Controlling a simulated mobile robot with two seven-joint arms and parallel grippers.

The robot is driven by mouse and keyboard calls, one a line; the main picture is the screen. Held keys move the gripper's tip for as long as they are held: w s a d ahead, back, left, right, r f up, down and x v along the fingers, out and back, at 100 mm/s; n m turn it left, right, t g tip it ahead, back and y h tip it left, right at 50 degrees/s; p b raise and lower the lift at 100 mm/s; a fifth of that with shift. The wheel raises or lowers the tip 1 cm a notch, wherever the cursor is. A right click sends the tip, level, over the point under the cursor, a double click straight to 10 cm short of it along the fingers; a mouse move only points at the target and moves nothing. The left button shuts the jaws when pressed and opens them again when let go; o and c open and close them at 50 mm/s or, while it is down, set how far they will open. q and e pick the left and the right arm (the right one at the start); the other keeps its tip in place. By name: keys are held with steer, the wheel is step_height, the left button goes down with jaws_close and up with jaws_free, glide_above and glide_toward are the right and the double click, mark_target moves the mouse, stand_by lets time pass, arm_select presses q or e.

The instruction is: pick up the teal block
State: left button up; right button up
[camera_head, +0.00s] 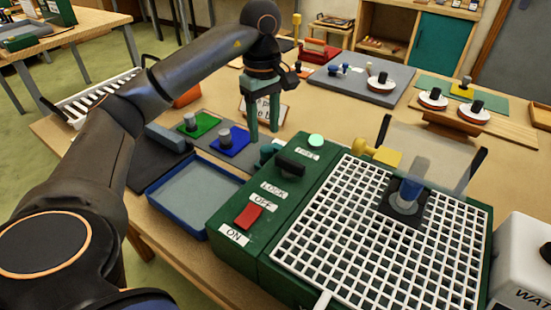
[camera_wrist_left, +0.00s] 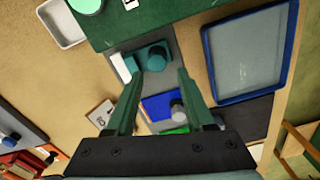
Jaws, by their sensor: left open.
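The teal block (camera_wrist_left: 153,57) lies on a grey pad beside the green machine in the left wrist view, with a rounded knob-like part showing. In the head view it shows partly (camera_head: 268,152), behind the machine's edge and just below my fingers. My left gripper (camera_head: 264,135) points down over this spot with its two green fingers apart. In the left wrist view my left gripper (camera_wrist_left: 161,74) is open and empty, and the block shows just beyond its fingertips. I cannot tell the height gap. My right gripper is not in view.
The green machine (camera_head: 228,212) with switches and a white grid (camera_head: 350,240) stands to the right. A blue-rimmed tray (camera_head: 178,212) lies in front. Blue (camera_head: 229,143) and green (camera_head: 200,124) plates with grey knobs lie left of my fingers. A small sign stands behind them.

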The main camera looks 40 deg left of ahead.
mark_target(266, 148)
arm_select(q)
steer(key=shift+f, duration=0.8)
steer(key=shift+f+b, duration=0.3)
steer(key=shift+f, duration=0.1)
steer(key=f, duration=0.4)
steer(key=shift+w+f, duration=0.2)
steer(key=shift+f, duration=0.2)
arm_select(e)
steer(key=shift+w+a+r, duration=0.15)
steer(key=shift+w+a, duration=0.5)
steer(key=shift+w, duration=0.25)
arm_select(q)
steer(key=shift+c, duration=0.2)
jaws_close()
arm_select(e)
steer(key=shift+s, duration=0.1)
